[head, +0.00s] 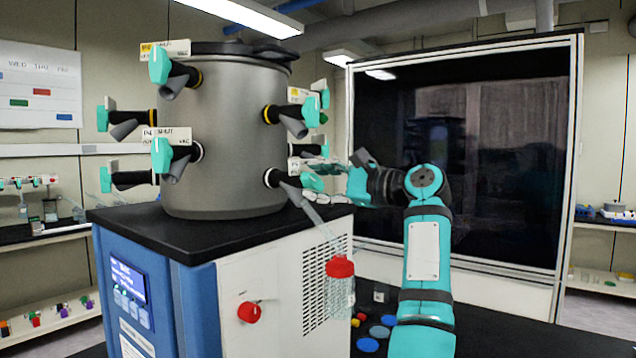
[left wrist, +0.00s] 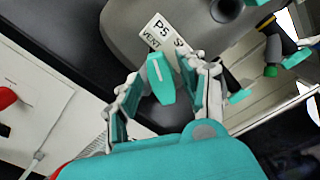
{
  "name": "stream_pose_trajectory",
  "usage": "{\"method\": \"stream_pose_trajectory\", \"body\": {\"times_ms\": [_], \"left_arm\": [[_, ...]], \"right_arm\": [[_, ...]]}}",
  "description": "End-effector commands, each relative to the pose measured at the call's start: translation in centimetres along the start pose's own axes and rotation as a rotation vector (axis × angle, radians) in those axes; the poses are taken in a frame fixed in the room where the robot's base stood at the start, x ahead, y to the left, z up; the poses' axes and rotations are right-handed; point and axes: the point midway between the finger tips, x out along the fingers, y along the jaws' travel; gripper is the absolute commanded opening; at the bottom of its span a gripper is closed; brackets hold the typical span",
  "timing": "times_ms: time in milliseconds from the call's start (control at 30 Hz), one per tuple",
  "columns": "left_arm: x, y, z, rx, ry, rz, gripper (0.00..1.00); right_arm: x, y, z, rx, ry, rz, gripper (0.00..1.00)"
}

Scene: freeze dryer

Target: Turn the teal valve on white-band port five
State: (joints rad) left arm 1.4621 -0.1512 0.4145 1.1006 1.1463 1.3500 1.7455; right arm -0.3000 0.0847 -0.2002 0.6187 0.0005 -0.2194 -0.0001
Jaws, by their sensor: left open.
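The teal valve of port five (left wrist: 161,80) shows in the left wrist view below a white tag reading P5 and VENT (left wrist: 160,32). In the head view the teal valve (head: 312,181) is on the lower right side of the grey drum (head: 225,125). My left gripper (left wrist: 163,74) is open, with one finger on each side of the valve handle; I cannot tell whether they touch it. In the head view the gripper (head: 338,172) reaches the valve from the right and partly hides the area. My right gripper is not in view.
Other ports with teal valves (head: 161,155) ring the drum, some close to my gripper. A red-capped bottle (head: 341,290) hangs below the port on the right. The drum stands on a black-topped cabinet (head: 140,228) with a red knob (head: 249,312). A dark framed panel (head: 510,150) stands behind my arm.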

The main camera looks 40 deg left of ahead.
Motion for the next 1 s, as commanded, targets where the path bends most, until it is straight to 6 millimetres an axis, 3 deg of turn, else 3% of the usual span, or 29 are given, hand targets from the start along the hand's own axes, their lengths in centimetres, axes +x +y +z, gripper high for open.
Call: {"method": "stream_pose_trajectory", "body": {"times_ms": [533,700,1000], "left_arm": [[-10.2,0.0,-0.1,0.0,0.003,-0.002,0.42],[-11.4,0.0,0.0,0.0,0.001,0.0,0.42],[-11.6,0.0,0.0,0.0,0.001,0.0,0.42]], "right_arm": [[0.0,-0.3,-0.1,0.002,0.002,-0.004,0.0],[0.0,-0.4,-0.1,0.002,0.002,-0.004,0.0],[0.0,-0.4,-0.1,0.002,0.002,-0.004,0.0]]}}
